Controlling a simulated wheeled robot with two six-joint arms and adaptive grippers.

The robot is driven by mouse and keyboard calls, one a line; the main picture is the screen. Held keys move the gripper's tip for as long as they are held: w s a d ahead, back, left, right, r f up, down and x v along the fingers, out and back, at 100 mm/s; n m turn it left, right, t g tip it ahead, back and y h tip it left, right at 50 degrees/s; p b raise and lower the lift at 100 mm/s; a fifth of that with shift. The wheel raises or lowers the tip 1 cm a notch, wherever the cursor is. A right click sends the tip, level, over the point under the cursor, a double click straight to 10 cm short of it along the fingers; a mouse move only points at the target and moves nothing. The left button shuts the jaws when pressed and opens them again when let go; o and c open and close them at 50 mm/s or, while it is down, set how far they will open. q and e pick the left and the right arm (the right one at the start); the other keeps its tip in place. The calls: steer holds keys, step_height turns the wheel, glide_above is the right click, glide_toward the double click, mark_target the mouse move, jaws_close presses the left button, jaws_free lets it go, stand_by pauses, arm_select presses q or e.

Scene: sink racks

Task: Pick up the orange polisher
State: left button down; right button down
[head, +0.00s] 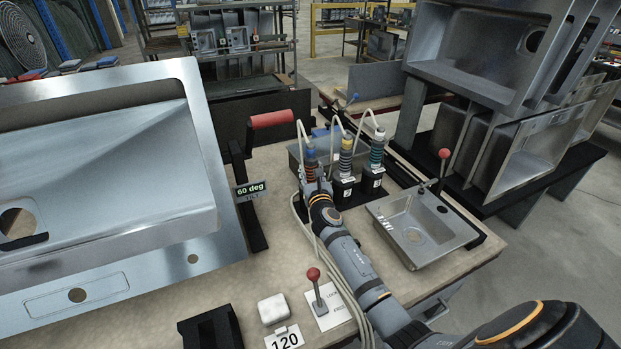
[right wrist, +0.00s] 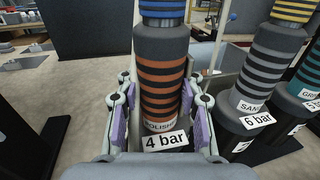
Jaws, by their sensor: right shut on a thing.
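My left gripper is out of view.
The yellow-banded sander (head: 346,158) and the teal-banded tool (head: 376,153) stand close to the right in black holders. A small sink (head: 415,228) lies further right. A large tilted sink (head: 110,170) fills the left. Hoses rise above the tools.

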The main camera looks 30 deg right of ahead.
mark_target(310, 144)
step_height(310, 144, up, 11)
steer(key=p, duration=0.6)
steer(key=shift+r+p, duration=0.15)
steer(key=shift+p, duration=0.25)
step_height(310, 144, up, 7)
steer(key=shift+f+p, duration=0.1)
steer(key=shift+p, duration=0.85)
steer(key=shift+r+p, duration=0.2)
steer(key=shift+p, duration=0.3)
steer(key=shift+f, duration=0.15)
